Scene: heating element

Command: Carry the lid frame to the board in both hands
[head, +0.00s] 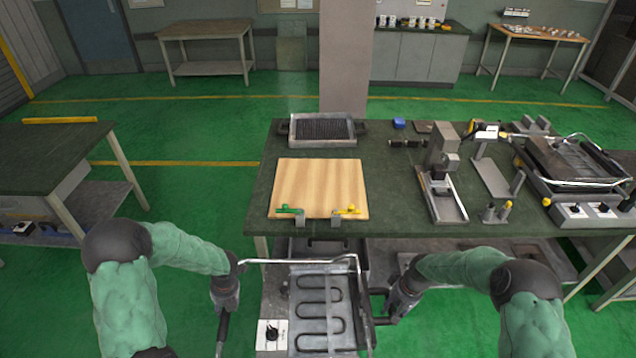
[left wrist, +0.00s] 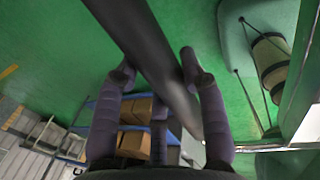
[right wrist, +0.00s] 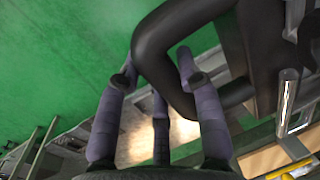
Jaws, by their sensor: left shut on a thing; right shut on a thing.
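The lid frame (head: 353,318) is a grey metal frame with a dark looped heating element (head: 318,302) and a white knob panel at its lower left. It is held in front of the table's near edge. My left gripper (head: 225,305) is shut on a dark bar-shaped handle (left wrist: 150,50) at its left side. My right gripper (head: 392,305) is shut on a black curved handle (right wrist: 160,60) at its right side. The light wooden board (head: 320,182) lies flat on the table, beyond the frame, bare in the middle.
Green and yellow clamps (head: 288,210) sit on the board's near edge. A dark ribbed grill tray (head: 322,130) stands behind the board. Metal fixtures (head: 442,190) and a finished-looking grill unit (head: 575,165) fill the right of the green-black table (head: 390,215). A shelf lies below it.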

